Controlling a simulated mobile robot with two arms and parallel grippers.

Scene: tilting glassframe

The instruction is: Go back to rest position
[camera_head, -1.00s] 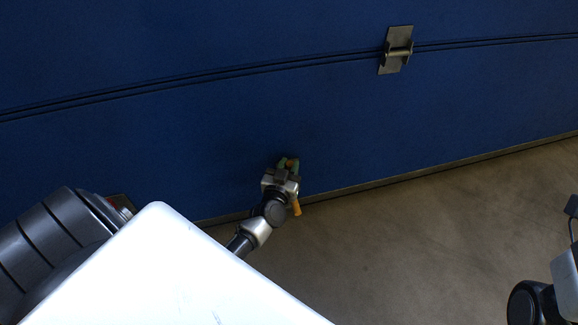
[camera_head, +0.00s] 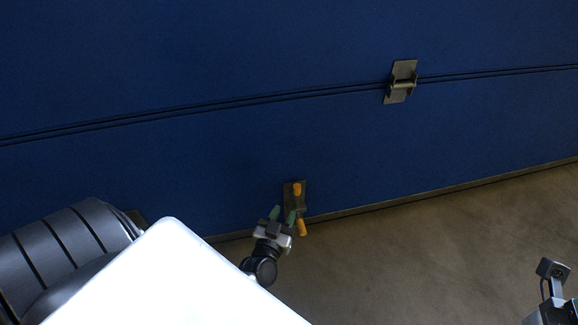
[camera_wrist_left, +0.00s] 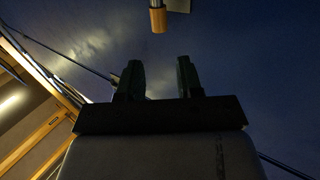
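My left gripper (camera_head: 283,215) has green fingertips and is open and empty. It is just below and left of an orange-tipped handle (camera_head: 297,189) on a brown plate fixed low on the blue panel (camera_head: 200,155). In the left wrist view the two dark fingers (camera_wrist_left: 159,80) stand apart with nothing between them. The orange handle end (camera_wrist_left: 158,20) shows beyond them, clear of the fingertips. Part of my right arm shows at the lower right edge with a grey end piece (camera_head: 553,269); its finger state cannot be made out.
A metal hinge (camera_head: 401,82) sits across the panel's seam. A second orange piece (camera_head: 302,227) hangs below the plate near my left gripper. The brown floor (camera_head: 430,250) is clear between my arms. A white surface covers the lower left.

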